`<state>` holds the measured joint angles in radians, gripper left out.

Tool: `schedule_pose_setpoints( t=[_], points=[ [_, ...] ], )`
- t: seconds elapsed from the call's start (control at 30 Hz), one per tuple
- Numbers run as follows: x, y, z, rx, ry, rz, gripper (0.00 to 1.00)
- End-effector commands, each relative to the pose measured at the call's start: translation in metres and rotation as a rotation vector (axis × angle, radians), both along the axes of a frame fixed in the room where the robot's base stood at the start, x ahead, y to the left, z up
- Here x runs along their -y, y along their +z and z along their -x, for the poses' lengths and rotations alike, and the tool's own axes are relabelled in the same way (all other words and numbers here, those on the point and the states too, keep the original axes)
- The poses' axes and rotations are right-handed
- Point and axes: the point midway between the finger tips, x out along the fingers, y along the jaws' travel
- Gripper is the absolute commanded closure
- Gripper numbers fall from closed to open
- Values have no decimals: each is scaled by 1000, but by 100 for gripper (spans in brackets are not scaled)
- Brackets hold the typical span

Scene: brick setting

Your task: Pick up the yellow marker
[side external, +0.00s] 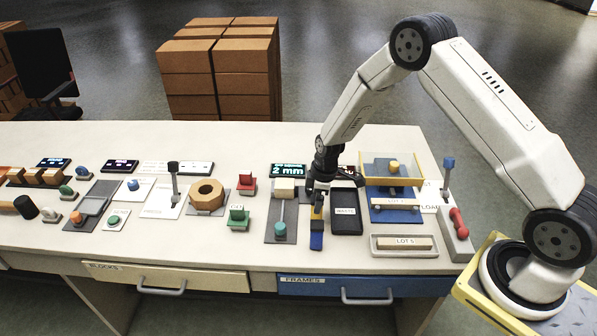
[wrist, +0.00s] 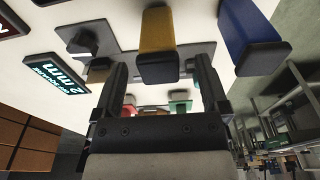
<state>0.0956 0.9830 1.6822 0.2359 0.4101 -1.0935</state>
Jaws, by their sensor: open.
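The yellow marker (side external: 317,212) is a small upright block on the table, just below my gripper (side external: 319,192) in the side view. In the wrist view the yellow marker (wrist: 157,40) lies between the two dark fingers of my gripper (wrist: 160,66). The fingers are open, with a gap to each side of the marker in the picture; I cannot tell whether the tips reach down around it. A blue marker (side external: 316,241) of similar shape stands in front of the yellow one; it also shows in the wrist view (wrist: 246,40).
A dark WASTE bin (side external: 346,221) stands close to the right. A grey plate with a teal knob (side external: 279,230) is on the left. A "2 mm" display (side external: 288,171) sits behind. A LOT 5 tray (side external: 404,252) and a yellow-rimmed clear box (side external: 390,182) lie further right.

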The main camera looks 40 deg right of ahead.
Motion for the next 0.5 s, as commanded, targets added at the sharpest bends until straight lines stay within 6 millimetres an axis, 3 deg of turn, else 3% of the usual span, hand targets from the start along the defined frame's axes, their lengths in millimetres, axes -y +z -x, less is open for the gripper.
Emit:
schedule_pose_setpoints(
  t=[0.2, 0.5],
  points=[
    [-2, -22, -2, -1, 2, 0, 6],
    [-2, -29, -3, 1, 2, 1, 6]
  ],
)
